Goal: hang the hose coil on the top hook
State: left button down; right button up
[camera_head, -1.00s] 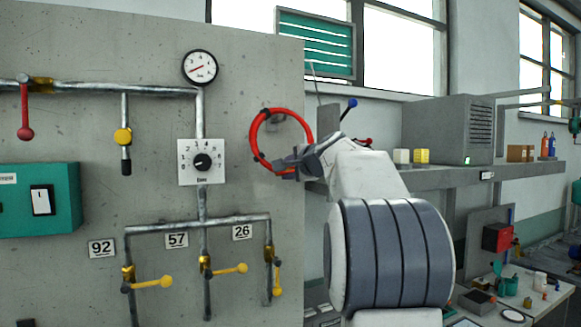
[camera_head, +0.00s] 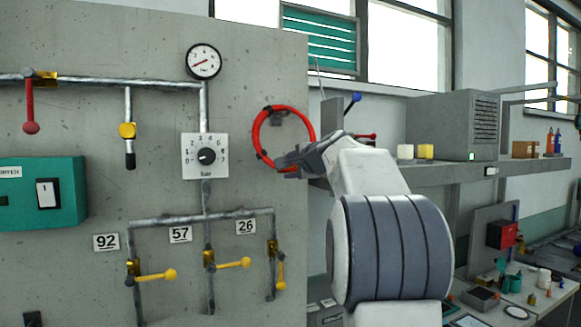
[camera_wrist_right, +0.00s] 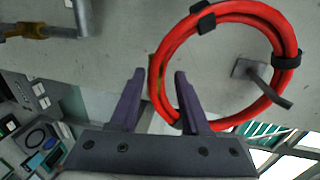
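The hose coil (camera_head: 255,133) is a red ring with dark bands in front of the grey panel. My right gripper (camera_head: 283,165) is at its lower right edge. In the right wrist view, the coil (camera_wrist_right: 225,18) passes between the fingertips of my right gripper (camera_wrist_right: 160,80), which close around its strand. A grey hook (camera_head: 278,119) shows inside the ring near its top. My left gripper is not in view.
The panel (camera_head: 100,50) carries pipes, a gauge (camera_head: 204,61), a dial (camera_head: 206,156), yellow-handled valves (camera_head: 233,263) and a teal switch box (camera_head: 40,193). A shelf (camera_head: 450,173) with a grey cabinet (camera_head: 450,125) is at right. A cluttered bench lies below it.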

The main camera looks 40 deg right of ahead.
jog(key=shift+o, duration=1)
jog(key=shift+f, duration=0.1)
